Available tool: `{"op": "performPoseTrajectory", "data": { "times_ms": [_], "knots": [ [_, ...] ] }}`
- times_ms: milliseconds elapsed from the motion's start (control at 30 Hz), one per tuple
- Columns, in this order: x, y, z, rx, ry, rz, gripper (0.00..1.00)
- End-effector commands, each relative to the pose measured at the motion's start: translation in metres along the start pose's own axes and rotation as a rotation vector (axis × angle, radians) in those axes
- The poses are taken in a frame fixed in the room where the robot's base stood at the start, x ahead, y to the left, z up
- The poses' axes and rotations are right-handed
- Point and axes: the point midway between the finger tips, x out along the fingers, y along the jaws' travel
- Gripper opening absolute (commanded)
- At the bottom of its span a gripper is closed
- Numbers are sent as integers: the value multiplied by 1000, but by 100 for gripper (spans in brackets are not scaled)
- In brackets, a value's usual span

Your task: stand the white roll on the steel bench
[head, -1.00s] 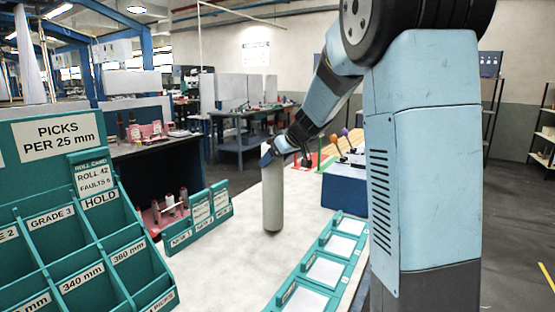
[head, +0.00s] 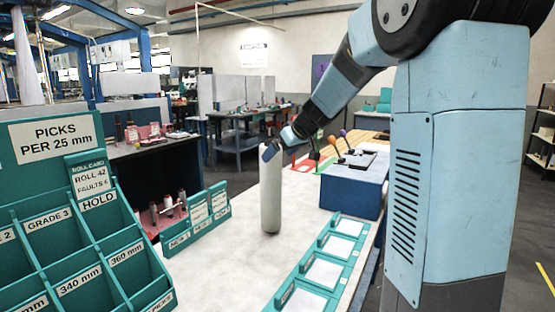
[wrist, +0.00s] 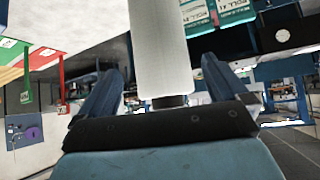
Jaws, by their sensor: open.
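The white roll (head: 271,195) stands upright on the pale bench top (head: 238,262) in the head view. Its lower end appears to rest on the surface. My gripper (head: 271,150) is at the roll's upper end, coming in from the right. In the wrist view the roll (wrist: 162,45) lies between my two spread fingers (wrist: 160,78), with a gap showing on each side. A dark core end (wrist: 168,101) shows at the roll's end nearest my palm. The gripper is open and not clamping the roll.
A green card rack (head: 50,225) fills the left. Small green labelled holders (head: 196,214) stand left of the roll. Green-framed trays (head: 322,272) line the right edge. A blue box (head: 352,190) is behind right. Bench around the roll's base is clear.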

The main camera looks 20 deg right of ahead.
Motion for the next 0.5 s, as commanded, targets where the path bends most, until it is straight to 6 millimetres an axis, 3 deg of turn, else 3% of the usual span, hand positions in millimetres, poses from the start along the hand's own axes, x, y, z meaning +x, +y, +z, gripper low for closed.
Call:
{"op": "performPoseTrajectory", "data": {
  "times_ms": [300,500],
  "knots": [
    [-54,0,0,0,2,0,100],
    [-72,0,0,1,0,0,100]
  ]
}}
